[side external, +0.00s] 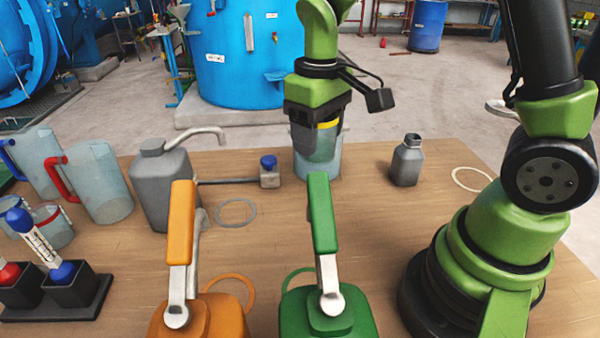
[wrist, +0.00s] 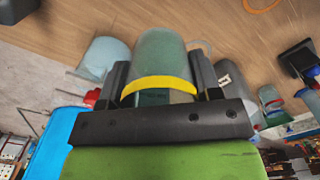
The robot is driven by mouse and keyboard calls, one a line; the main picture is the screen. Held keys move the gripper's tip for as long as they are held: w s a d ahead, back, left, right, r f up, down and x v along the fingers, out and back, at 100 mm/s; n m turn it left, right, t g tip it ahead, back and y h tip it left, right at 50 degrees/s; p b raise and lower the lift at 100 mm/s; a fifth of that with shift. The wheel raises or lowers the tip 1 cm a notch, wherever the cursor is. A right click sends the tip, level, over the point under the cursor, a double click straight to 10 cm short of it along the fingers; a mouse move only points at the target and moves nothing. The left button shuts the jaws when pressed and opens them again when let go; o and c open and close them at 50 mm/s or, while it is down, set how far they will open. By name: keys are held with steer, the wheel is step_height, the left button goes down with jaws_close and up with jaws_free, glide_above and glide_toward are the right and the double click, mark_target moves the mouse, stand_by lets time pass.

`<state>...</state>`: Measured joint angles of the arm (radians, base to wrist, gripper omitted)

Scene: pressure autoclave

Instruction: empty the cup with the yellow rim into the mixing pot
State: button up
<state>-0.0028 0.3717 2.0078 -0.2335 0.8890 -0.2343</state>
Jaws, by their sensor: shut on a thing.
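The cup with the yellow rim (side external: 328,124) is grey and see-through. It is between the jaws of my gripper (side external: 318,108), which is shut on it. The cup is about upright, rim up, and appears raised over the far part of the table. In the wrist view the cup (wrist: 158,50) fills the space between the fingers. A clear vessel (side external: 303,168), possibly the mixing pot, stands behind the cup in the side view and is partly hidden by it. The vessel also shows left of the cup in the wrist view (wrist: 98,58). The cup's contents are unclear.
A grey jug (side external: 162,188) with a spout stands to the left, a small grey bottle (side external: 406,165) to the right. Orange (side external: 200,315) and green (side external: 328,320) lever-topped containers are in front. Clear pitchers (side external: 100,190) stand left. Table is bare around the right ring (side external: 472,179).

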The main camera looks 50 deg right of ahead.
step_height(320, 180, up, 5)
steer(key=shift+f, duration=0.2)
steer(key=w+d, duration=0.3)
steer(key=d, duration=1)
steer(key=w+d, duration=0.4)
steer(key=d, duration=0.9)
step_height(320, 180, down, 9)
steer(key=shift+s+a, duration=0.15)
steer(key=shift+a, duration=0.1)
